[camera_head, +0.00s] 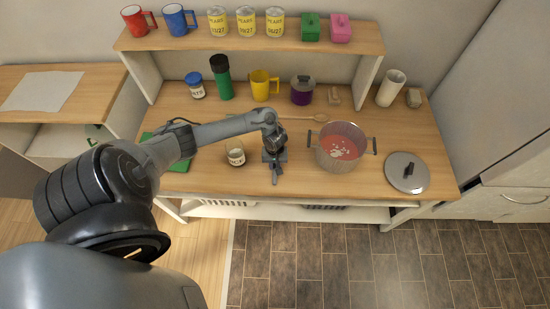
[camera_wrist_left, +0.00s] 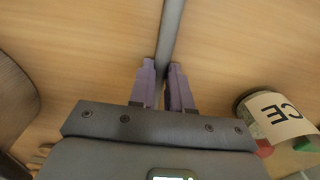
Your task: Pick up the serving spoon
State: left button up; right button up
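My left gripper (camera_head: 275,172) points down over the middle of the counter, between a small glass jar and the pot. In the left wrist view its fingers (camera_wrist_left: 162,75) are close together on both sides of a thin grey bar (camera_wrist_left: 172,25), which looks like the serving spoon's handle. The bar runs toward the counter's front edge. The bowl of this spoon is not clear, and I cannot tell whether it touches the counter. A wooden spoon (camera_head: 310,118) lies farther back. My right gripper is not in view.
The pot (camera_head: 342,148) with pink soup stands right of the gripper, its grey lid (camera_head: 407,172) beyond it. The small labelled jar (camera_head: 236,153) is close on the left; it also shows in the left wrist view (camera_wrist_left: 272,118). A shelf (camera_head: 245,42) with mugs and cans stands behind.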

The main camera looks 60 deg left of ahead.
pick_arm(q)
grip_shut()
